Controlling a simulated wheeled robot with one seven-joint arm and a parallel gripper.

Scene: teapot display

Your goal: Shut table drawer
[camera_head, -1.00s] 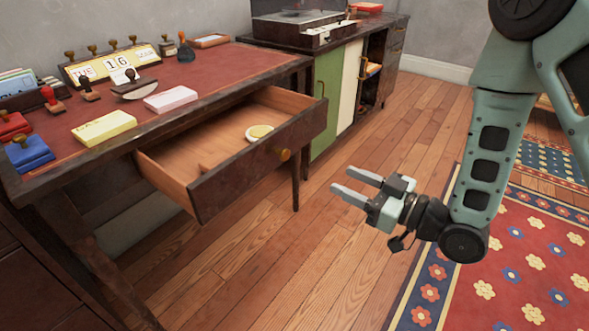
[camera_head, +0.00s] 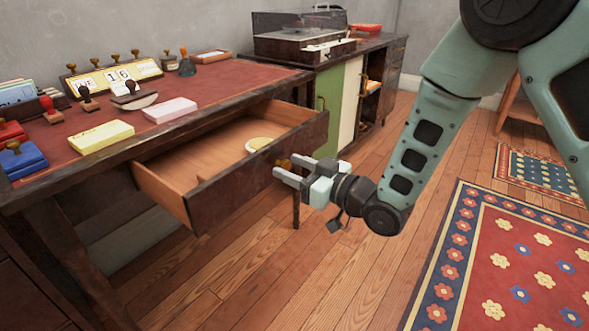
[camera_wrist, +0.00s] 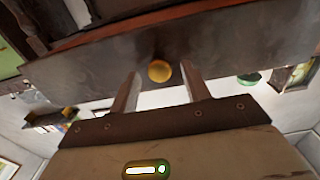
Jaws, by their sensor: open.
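The table drawer (camera_head: 258,175) is pulled well out from under the red-topped desk (camera_head: 205,90). A round pale item (camera_head: 260,144) lies inside it. Its brass knob (camera_wrist: 159,71) shows in the wrist view, just beyond and between my fingertips; in the head view my gripper partly covers it. My gripper (camera_head: 284,170) is open and empty, right at the drawer's front face near the knob. It also shows in the wrist view (camera_wrist: 162,80), with one finger on each side of the knob. I cannot tell whether the fingers touch the drawer.
Stamps, a calendar block, a yellow pad (camera_head: 101,137) and a pink pad (camera_head: 170,110) stand on the desk. A cabinet with a record player (camera_head: 303,42) stands behind. A flowered rug (camera_head: 505,270) lies at right. The wooden floor before the drawer is clear.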

